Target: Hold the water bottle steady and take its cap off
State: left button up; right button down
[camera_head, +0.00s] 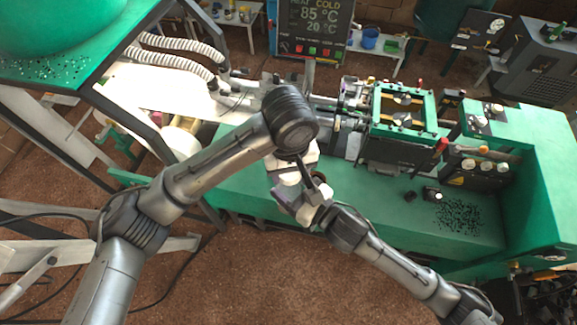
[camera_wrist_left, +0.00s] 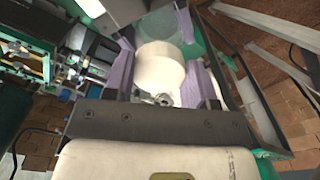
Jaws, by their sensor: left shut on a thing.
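In the left wrist view, the purple fingers of my left gripper (camera_wrist_left: 158,48) stand on either side of a white round part of the water bottle (camera_wrist_left: 160,72). A clear, pale green part shows beyond the white part. I cannot make out which part is the cap. In the head view, my left gripper (camera_head: 292,174) is above the front edge of the green bench, mostly hidden by its own wrist. My right gripper (camera_head: 303,200) is close below it, with purple on its fingers. Whether it is open or shut does not show, and the bottle is largely hidden there.
The green bench (camera_head: 390,222) carries a machine with a green frame (camera_head: 404,112) and black pellets (camera_head: 460,217) at the right. Small dark pieces (camera_head: 411,196) lie near the machine. A display board (camera_head: 313,25) stands behind. The brown floor (camera_head: 240,260) in front is open.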

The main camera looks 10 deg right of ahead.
pick_arm(q)
jog(key=n, duration=0.4)
jog(key=shift+w+a, duration=0.1)
jog(key=n, duration=0.4)
jog(key=shift+d, duration=0.2)
jog(key=shift+a, duration=0.15)
jog(key=shift+r, duration=0.1)
jog(key=shift+r, duration=0.2)
jog(key=shift+r, duration=0.75)
jog(key=shift+r, duration=0.1)
